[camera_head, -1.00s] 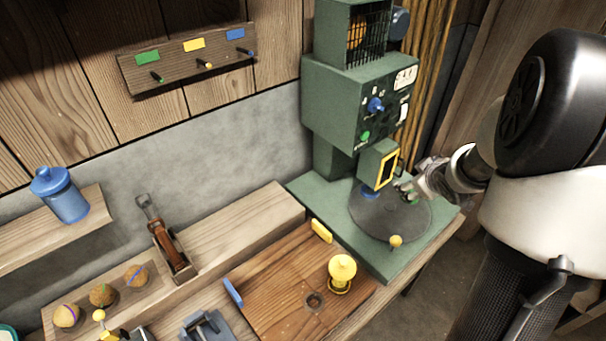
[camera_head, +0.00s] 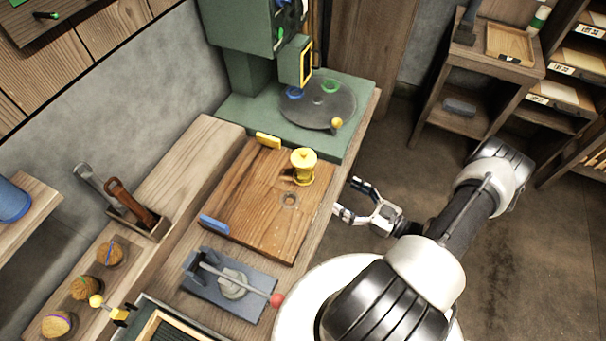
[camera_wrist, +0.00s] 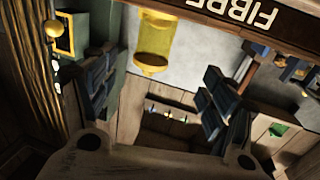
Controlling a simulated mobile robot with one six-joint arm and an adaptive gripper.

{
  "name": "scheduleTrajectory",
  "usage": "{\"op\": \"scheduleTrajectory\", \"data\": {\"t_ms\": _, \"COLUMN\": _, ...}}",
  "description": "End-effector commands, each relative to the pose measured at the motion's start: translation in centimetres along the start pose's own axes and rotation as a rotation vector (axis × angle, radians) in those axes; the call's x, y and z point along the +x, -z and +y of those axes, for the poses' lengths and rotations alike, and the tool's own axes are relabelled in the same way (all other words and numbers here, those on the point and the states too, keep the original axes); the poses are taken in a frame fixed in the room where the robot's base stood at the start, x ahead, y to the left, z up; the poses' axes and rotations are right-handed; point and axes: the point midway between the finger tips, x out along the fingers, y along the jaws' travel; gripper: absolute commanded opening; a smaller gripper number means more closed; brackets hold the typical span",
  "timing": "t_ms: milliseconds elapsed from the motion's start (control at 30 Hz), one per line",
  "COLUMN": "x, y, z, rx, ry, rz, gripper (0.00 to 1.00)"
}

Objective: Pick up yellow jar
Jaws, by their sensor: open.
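The yellow jar (camera_head: 304,165) stands upright on a wooden board (camera_head: 250,215) on the bench, near the board's right edge. It has a rounded lid with a knob. In the wrist view the jar (camera_wrist: 153,42) shows upside down, above and roughly between the fingers. My gripper (camera_head: 352,200) is open and empty, off the bench's right edge, with its fingers pointing toward the jar. In the wrist view its two fingers (camera_wrist: 155,95) are spread wide. A gap remains between the gripper and the jar.
A green machine (camera_head: 237,85) with a dark round plate (camera_head: 317,104) stands behind the jar. A lever fixture (camera_head: 232,285) with a red knob sits in front of the board. A blue jar (camera_head: 12,202) is at far left.

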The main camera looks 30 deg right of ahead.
Motion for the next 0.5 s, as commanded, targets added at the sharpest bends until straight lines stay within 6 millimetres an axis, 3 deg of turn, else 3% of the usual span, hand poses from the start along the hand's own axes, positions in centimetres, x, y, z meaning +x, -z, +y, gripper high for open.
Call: {"op": "scheduleTrajectory", "data": {"t_ms": 500, "x": 10.1, "y": -0.1, "z": -0.1, "rx": -0.001, "ry": 0.006, "rz": 0.001, "gripper": 0.77}}
